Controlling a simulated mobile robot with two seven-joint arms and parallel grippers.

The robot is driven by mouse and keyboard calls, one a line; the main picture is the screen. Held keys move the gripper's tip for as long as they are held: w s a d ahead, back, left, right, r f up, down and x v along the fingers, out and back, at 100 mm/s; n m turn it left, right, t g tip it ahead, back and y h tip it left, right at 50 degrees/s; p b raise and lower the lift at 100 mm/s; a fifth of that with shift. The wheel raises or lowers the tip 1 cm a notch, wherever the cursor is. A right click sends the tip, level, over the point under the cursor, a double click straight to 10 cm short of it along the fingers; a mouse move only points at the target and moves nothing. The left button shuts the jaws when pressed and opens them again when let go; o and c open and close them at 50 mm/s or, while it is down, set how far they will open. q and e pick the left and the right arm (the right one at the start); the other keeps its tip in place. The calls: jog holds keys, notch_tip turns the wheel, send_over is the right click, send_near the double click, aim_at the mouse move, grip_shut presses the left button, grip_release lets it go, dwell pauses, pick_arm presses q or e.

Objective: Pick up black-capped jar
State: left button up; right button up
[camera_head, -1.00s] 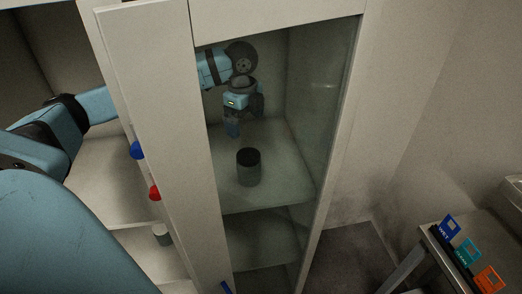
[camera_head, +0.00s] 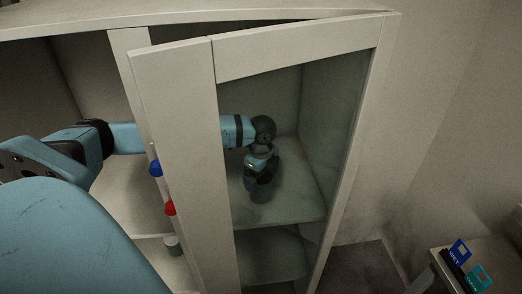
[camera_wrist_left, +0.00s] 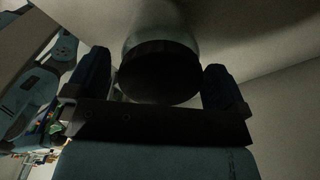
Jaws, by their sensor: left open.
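The black-capped jar (camera_head: 262,197) stands on a shelf inside the cabinet, seen through the glass door and largely covered by my gripper. In the left wrist view its dark round cap (camera_wrist_left: 160,75) faces the camera, with the pale glass body beyond it. My left gripper (camera_head: 260,184) is at the jar, reaching in behind the door. In the left wrist view the left gripper's fingers (camera_wrist_left: 157,68) are open, one on each side of the cap, with visible gaps. My right gripper is in neither view.
The glass door (camera_head: 335,150) stands open in front of my left forearm. A blue round piece (camera_head: 156,168), a red one (camera_head: 170,208) and a small grey cylinder (camera_head: 173,246) show along its left edge. A side table with coloured labelled items (camera_head: 459,252) is at the lower right.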

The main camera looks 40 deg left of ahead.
pick_arm(q)
jog(key=shift+f, duration=0.5)
jog(key=c, duration=0.9)
jog(key=shift+o, duration=0.2)
jog(key=shift+r, duration=0.1)
